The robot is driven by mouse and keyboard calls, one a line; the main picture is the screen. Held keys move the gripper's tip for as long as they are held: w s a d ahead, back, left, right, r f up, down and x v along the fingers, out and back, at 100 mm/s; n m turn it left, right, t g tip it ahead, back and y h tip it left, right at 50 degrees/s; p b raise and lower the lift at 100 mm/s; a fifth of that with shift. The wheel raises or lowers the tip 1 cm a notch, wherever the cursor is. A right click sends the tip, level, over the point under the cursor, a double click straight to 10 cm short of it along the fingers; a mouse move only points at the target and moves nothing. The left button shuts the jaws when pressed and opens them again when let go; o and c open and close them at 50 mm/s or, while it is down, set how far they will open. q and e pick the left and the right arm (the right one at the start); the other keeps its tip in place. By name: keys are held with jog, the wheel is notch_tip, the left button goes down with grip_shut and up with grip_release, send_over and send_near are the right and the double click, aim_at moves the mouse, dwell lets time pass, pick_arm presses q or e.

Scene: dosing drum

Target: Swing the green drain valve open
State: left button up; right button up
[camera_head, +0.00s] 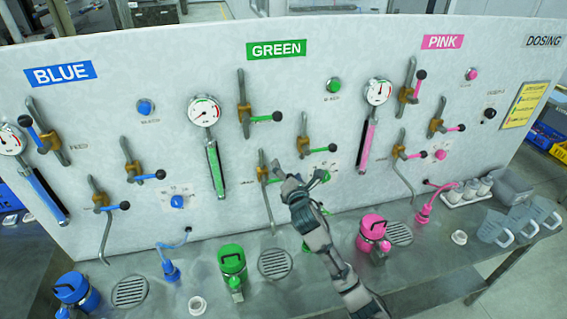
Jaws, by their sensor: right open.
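The green drain valve (262,174) is the lowest brass valve under the GREEN sign, with a bent outlet pipe (267,208) running down toward a round floor grate. Its green lever points to the right, and its far end is close to or behind my gripper, so contact cannot be told. My right gripper (297,177) is open just right of this valve, in front of the panel, with its arm coming up from the bottom. It partly covers the green knob area behind it. My left gripper is not in view.
Two other green-lever valves (243,117) and (303,146) sit above. A gauge (204,111) is at left. On the bench stand a green canister (233,262), a pink canister (372,228) and a drain grate (275,264). Clear jugs (520,222) stand at right.

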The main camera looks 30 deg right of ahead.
aim_at(260, 156)
jog(key=shift+a+r+p, duration=0.2)
jog(key=shift+r+p, duration=0.25)
jog(key=shift+r, duration=0.3)
jog(key=shift+w+a+r+p, duration=0.1)
jog(key=shift+a+r+p, duration=0.5)
jog(key=shift+r+p, duration=0.4)
jog(key=shift+w+a+f, duration=0.1)
jog(key=shift+a, duration=0.3)
jog(key=a, duration=0.1)
jog(key=a+r+p, duration=0.1)
jog(key=a, duration=0.1)
jog(key=shift+w+r+p, duration=0.2)
jog(key=shift+w+p, duration=0.1)
jog(key=shift+p, duration=0.1)
jog(key=shift+a+r, duration=0.1)
jog(key=shift+a, duration=0.1)
jog(key=shift+d+p, duration=0.3)
jog(key=shift+d, duration=0.1)
jog(key=shift+w+r, duration=0.1)
jog(key=shift+w+p, duration=0.15)
jog(key=shift+p, duration=0.2)
jog(key=shift+a, duration=0.3)
jog(key=shift+a+r, duration=0.1)
jog(key=shift+a, duration=0.3)
jog(key=shift+w+a+p, duration=0.25)
jog(key=shift+a+p, duration=0.1)
jog(key=shift+a, duration=0.35)
jog(key=shift+s+d+f, duration=0.1)
jog(key=shift+f, duration=0.3)
